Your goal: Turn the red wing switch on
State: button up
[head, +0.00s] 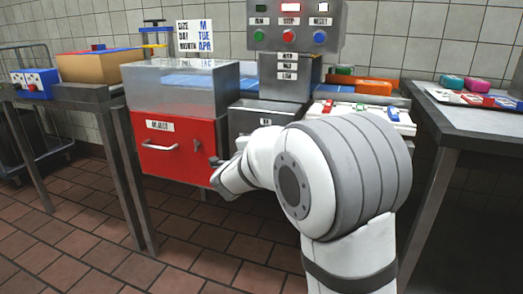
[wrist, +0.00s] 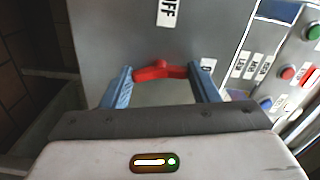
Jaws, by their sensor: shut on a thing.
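The red wing switch (wrist: 150,74) sits on a grey panel in the wrist view, its wings lying roughly across the picture. My gripper (wrist: 161,80) has one blue-grey finger at each end of the wings and is shut on the switch. A label ending in "FF" (wrist: 167,12) is above it. Another label (wrist: 208,65) is partly hidden behind the right finger. In the head view my gripper (head: 217,170) is at the right edge of the red reject drawer, and the switch is hidden there.
The red reject drawer (head: 180,165) is left of my gripper. A control box (head: 296,22) with green, red and blue buttons stands above. A side table (head: 465,115) with coloured items is at right, another table (head: 75,93) at left. Tiled floor (head: 100,250) is open in front.

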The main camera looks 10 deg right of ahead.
jog(key=shift+m, duration=1.2)
jog(key=o, duration=1)
jog(key=p+v, duration=0.2)
jog(key=v, duration=0.5)
jog(key=shift+s+a, duration=0.15)
jog(key=shift+s, duration=0.2)
